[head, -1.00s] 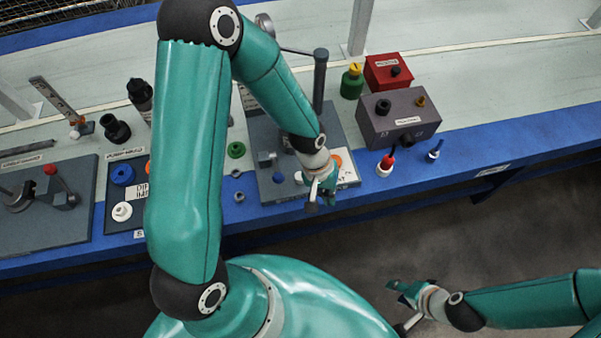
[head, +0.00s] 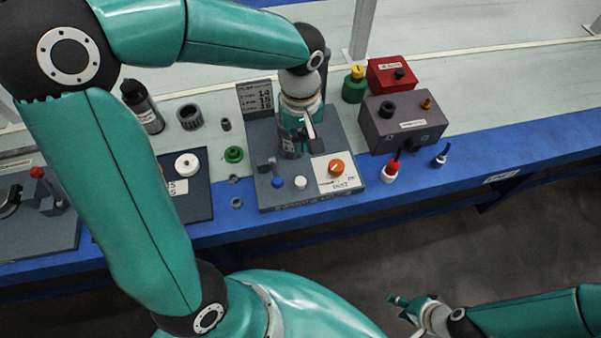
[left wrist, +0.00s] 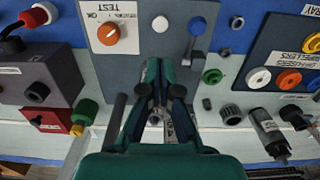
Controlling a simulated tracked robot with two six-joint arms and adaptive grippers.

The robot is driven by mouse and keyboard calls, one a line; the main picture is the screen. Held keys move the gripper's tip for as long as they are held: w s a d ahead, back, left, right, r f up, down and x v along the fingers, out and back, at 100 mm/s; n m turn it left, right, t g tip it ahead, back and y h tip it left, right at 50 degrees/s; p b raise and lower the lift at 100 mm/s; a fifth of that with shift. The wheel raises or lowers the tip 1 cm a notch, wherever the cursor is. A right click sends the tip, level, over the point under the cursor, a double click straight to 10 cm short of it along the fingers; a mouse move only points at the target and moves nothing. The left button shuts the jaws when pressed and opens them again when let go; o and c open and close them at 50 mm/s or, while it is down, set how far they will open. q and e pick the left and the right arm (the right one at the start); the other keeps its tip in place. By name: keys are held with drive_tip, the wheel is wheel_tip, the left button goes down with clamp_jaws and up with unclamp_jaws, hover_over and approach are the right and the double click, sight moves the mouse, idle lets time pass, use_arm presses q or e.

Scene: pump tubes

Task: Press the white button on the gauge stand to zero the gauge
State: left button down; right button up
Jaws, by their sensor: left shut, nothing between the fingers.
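The gauge stand's dark grey base (head: 268,197) lies near the table's front edge. The white button (head: 300,183) stands on its front part, between a blue knob (head: 278,182) and an orange knob (head: 336,167) on a white TEST plate. In the left wrist view the white button (left wrist: 160,24) is beyond the fingertips. My left gripper (head: 314,146) is shut and empty above the base, behind the button in the head view and apart from it. It hides part of the stand. My right gripper (head: 408,306) is off the table at lower right; its opening is unclear.
A purple-grey box (head: 400,120), a red box (head: 390,73) and a green bottle (head: 354,88) stand right of the stand. A green ring (head: 234,154) lies left of it. A dark post (left wrist: 117,115) rises beside my left gripper.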

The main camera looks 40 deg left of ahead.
sight(300, 180)
use_arm(q)
wheel_tip(300, 180, down, 14)
drive_tip(key=shift+r+b, duration=0.25)
drive_tip(key=shift+b, duration=0.55)
